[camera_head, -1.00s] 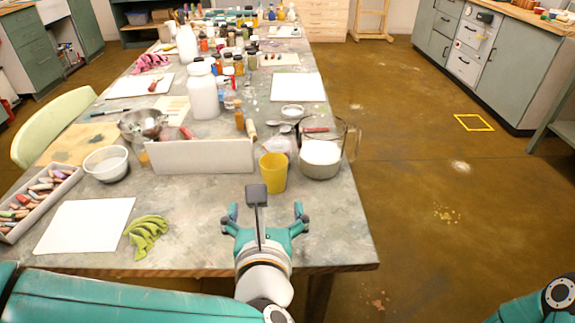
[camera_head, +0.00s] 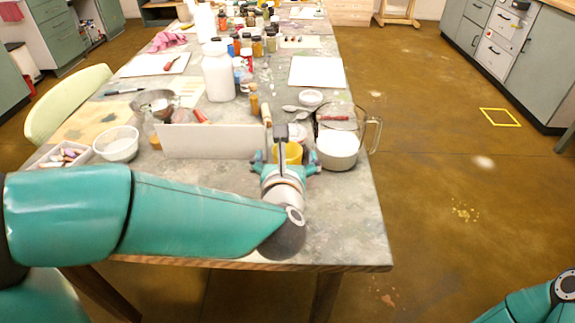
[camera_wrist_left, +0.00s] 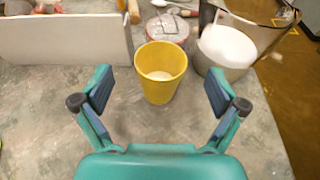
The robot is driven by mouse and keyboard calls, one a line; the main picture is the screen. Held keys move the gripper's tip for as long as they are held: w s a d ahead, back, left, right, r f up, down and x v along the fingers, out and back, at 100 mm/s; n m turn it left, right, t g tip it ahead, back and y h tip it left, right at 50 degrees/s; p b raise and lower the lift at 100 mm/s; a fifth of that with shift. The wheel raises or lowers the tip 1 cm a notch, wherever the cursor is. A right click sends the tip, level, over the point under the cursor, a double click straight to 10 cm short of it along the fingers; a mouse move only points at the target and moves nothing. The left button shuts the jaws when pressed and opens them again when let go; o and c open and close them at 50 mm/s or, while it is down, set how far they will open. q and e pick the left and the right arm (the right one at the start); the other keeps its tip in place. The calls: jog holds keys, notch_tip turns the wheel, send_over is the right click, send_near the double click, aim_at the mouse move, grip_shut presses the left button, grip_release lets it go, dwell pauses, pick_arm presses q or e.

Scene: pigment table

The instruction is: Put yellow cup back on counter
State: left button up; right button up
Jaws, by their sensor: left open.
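The yellow cup (camera_wrist_left: 161,75) stands upright on the worktable (camera_head: 340,220), just ahead of my left gripper (camera_wrist_left: 160,92). In the left wrist view its open fingers are on either side of and slightly short of the cup, with gaps on both sides. Something pale shows inside the cup. In the head view the cup (camera_head: 291,153) is partly hidden by my left gripper (camera_head: 287,162). My right gripper is not in view; only part of what looks like my right arm shows at the lower right.
A clear pitcher (camera_head: 338,150) with white contents stands close right of the cup. A white upright panel (camera_head: 210,141) stands to its left. A white bowl (camera_head: 117,144), a white jar (camera_head: 219,78) and several pigment bottles stand further off. Grey-green counters (camera_head: 526,60) stand across the floor.

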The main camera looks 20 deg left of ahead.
aim_at(288, 146)
pick_arm(q)
jog(key=shift+f+x, duration=0.2)
jog(key=shift+x, duration=1.15)
jog(key=shift+f+x, duration=0.15)
jog(key=shift+x, duration=1.15)
jog(key=shift+s+d, duration=0.1)
jog(key=shift+s, duration=0.05)
jog(key=c, duration=1.2)
jog(key=shift+c, duration=0.3)
jog(key=shift+r, duration=0.2)
